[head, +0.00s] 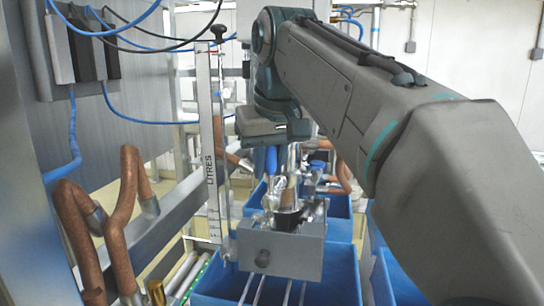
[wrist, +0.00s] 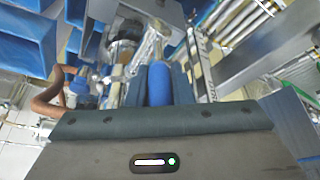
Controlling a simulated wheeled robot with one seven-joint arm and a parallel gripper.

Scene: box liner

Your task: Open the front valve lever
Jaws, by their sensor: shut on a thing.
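The front valve lever has a blue handle (head: 271,159) that points up from the metal valve fittings (head: 275,195) over the front box. The handle also shows in the wrist view (wrist: 158,85), between my two fingers. My gripper (wrist: 158,72) is shut on this blue handle from above. In the head view the fingers are largely hidden by the handle and my wrist.
A grey metal block (head: 290,250) sits below the valve over a blue box (head: 335,277). Another blue-handled valve (head: 318,163) stands behind. Copper-coloured hoses (head: 125,210), a metal rail (head: 175,210) and an upright LITRES scale (head: 209,150) stand to the left.

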